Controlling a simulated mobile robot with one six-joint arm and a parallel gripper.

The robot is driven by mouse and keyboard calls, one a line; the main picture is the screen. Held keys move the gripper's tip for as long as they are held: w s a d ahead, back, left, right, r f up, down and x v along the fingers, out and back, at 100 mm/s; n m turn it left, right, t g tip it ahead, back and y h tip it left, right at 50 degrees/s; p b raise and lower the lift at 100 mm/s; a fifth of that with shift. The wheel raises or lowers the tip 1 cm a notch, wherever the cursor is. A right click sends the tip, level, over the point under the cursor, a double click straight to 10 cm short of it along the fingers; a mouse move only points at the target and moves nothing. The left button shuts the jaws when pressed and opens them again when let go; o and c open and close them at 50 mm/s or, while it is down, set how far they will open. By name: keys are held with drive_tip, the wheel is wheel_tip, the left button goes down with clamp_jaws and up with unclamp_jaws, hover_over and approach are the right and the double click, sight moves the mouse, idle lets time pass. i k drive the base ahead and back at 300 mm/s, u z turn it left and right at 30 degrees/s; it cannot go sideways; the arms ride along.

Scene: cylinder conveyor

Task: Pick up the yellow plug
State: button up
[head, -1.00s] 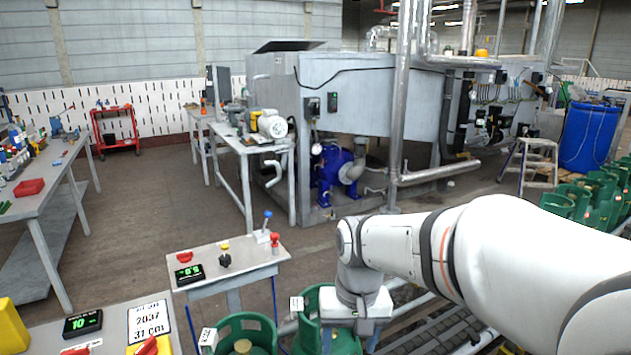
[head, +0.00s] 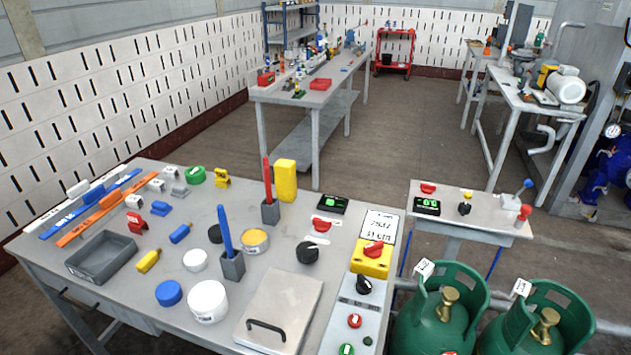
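The yellow plug (head: 148,260) is a small yellow piece with a narrower end. It lies on its side on the grey workbench (head: 60,295), just right of an open grey tray (head: 103,256). A similar blue plug (head: 181,233) lies behind it to the right, and a red clip-like piece (head: 138,217) stands behind it. My gripper and arm are outside the current head view, so the gripper's state does not show.
Near the plug are a white round lid (head: 195,260), a blue cap (head: 169,293) and a white jar (head: 208,302). A grey holder with an upright blue rod (head: 225,232) stands further right. A handled metal plate (head: 279,312) lies near the front. Green gas cylinders (head: 438,308) stand at right.

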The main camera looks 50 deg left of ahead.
sight(145, 263)
drive_tip(key=z, duration=0.05)
drive_tip(key=k, duration=0.1)
drive_tip(key=u, duration=2.6)
